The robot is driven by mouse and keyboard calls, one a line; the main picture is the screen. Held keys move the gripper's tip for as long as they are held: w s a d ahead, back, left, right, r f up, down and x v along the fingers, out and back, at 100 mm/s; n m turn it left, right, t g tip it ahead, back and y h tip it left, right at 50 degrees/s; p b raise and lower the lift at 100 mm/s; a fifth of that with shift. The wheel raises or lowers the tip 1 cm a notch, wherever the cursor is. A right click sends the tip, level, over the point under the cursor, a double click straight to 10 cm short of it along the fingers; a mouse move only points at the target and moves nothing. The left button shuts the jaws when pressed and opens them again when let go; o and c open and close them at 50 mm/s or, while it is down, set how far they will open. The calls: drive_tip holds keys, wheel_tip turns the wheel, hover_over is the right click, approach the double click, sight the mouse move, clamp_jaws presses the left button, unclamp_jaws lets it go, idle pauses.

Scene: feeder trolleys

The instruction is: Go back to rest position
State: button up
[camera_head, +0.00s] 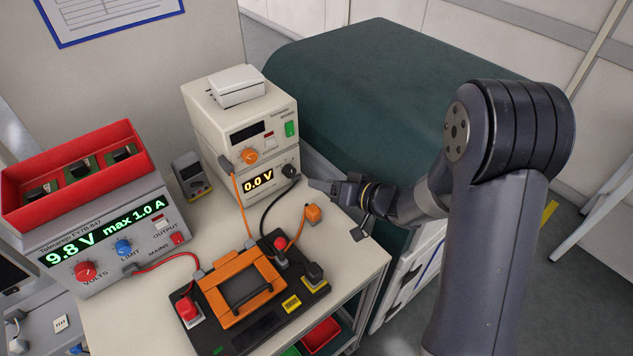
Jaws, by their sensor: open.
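My gripper (320,186) is at the end of my arm, which reaches in from the right side of the picture. It is open, and I see nothing held in it. Its fingers point left toward the black plug (290,171) on the front of the cream instrument (262,180) reading 0.0 V. A small gap seems to lie between the fingertips and the plug. A black cable (266,217) runs from the plug down toward the black fixture. The two fingers overlap in this view, so their spacing is hard to see.
A black fixture (235,337) with an orange frame (241,284) stands on the trolley top (350,243). A grey supply (105,238) reading 9.8 V, topped by a red bin (75,175), is left. A dark green-covered block (370,90) stands behind my arm.

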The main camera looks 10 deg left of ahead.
sight(292, 174)
idle(0.4)
drive_tip(key=p+x, duration=0.1)
drive_tip(key=x, duration=0.9)
drive_tip(key=shift+w+a+p, duration=0.15)
drive_tip(key=shift+a+p, duration=0.15)
drive_tip(key=shift+p, duration=0.05)
drive_tip(key=shift+f, duration=0.1)
drive_tip(key=shift+d, duration=0.1)
